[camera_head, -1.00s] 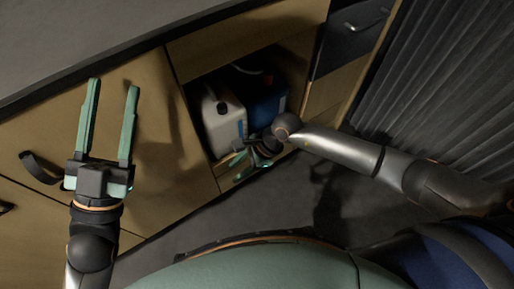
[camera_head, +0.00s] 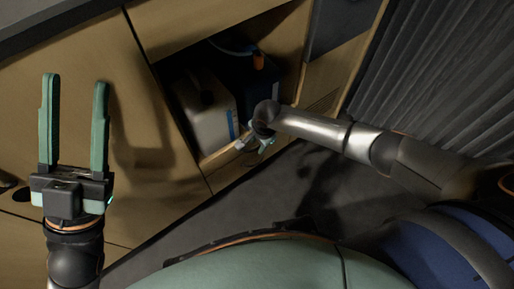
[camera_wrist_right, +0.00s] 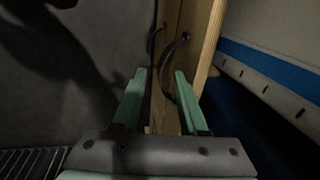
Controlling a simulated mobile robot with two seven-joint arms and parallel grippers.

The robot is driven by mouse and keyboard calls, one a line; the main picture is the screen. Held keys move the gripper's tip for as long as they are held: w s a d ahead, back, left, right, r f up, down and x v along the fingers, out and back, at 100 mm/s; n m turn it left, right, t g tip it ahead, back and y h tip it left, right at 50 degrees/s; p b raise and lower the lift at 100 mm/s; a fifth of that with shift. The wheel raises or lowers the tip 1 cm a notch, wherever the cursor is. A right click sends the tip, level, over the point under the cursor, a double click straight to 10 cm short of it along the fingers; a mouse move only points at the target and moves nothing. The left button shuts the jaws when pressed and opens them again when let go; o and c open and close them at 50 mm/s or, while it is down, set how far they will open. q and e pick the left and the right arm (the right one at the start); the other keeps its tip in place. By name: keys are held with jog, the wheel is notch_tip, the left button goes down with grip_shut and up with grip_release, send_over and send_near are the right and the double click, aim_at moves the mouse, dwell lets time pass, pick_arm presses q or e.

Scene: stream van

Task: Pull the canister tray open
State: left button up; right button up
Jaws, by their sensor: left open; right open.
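The canister tray is in the open cabinet bay; its low wooden front edge (camera_head: 217,158) shows below the canisters. A white canister (camera_head: 212,127) and a dark blue canister (camera_head: 262,92) stand in the bay. My right gripper (camera_head: 257,144) is open at the tray's front, partly hidden by its own wrist. In the right wrist view, a wooden board (camera_wrist_right: 192,45) with a dark curved handle (camera_wrist_right: 176,62) lies ahead, and the handle reaches down between the open fingers (camera_wrist_right: 160,78). I cannot tell whether they touch it. My left gripper (camera_head: 75,82) is open and empty in front of the cabinet.
A wooden cabinet door (camera_head: 145,130) is left of the bay, under a dark worktop (camera_head: 50,14). A grey pleated curtain (camera_head: 445,80) hangs at the right. Dark floor (camera_head: 190,222) lies clear before the cabinet.

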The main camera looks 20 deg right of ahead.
jog(key=shift+w+f, duration=0.2)
jog(key=shift+f, duration=0.65)
jog(key=shift+c, duration=0.2)
grip_shut()
dwell(0.7)
